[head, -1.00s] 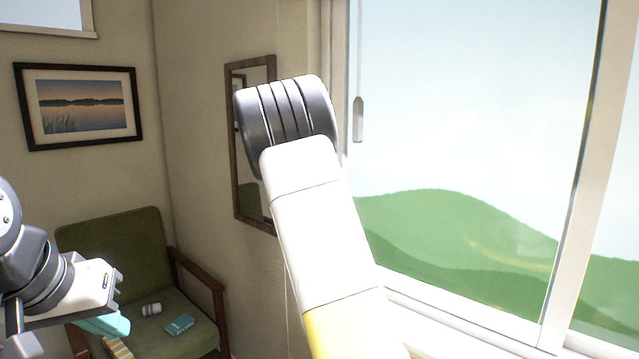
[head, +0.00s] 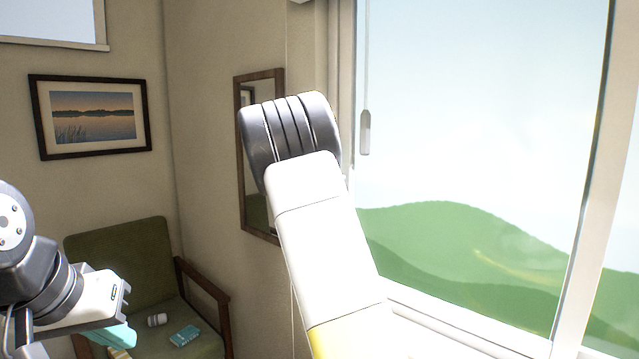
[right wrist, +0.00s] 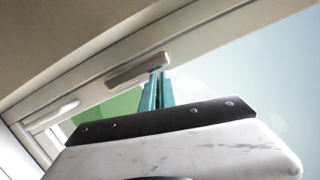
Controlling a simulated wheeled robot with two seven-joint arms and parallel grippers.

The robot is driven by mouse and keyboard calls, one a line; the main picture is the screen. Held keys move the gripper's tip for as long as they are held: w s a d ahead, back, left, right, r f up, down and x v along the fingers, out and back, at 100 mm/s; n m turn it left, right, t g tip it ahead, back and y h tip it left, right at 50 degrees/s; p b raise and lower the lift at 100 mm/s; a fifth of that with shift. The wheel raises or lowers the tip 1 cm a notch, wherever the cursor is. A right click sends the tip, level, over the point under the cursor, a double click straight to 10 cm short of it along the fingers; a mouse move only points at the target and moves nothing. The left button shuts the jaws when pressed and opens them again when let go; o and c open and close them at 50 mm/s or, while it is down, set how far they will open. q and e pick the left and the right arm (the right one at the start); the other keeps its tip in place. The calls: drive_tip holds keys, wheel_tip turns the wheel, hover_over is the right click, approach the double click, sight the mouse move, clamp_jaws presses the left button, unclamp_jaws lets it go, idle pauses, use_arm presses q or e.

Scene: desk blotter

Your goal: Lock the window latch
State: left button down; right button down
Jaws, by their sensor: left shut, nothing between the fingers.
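In the right wrist view a short grey-brown bar (right wrist: 138,69), which looks like the window latch, lies along the pale window frame (right wrist: 95,88). My right gripper (right wrist: 157,74) has its teal fingers close together and looks shut. Its tips are right by the bar's right end; I cannot tell if they touch. In the head view my right arm fills the middle and its gripper is hidden. My left gripper (head: 122,336) is at the lower left, shut and empty, well away from the window (head: 470,130).
A lighter handle-like piece (right wrist: 55,115) sits further along the frame. In the head view a blind wand (head: 365,132) hangs before the glass. A green armchair (head: 120,255) holds small items. A mirror (head: 240,170) and a framed picture (head: 95,115) hang on the walls.

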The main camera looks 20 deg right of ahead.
drive_tip(key=shift+w+a+r, duration=0.1)
drive_tip(key=shift+a+r, duration=0.05)
drive_tip(key=shift+a, duration=0.05)
drive_tip(key=v, duration=0.7)
drive_tip(key=shift+s, duration=0.35)
drive_tip(key=shift+a, duration=0.15)
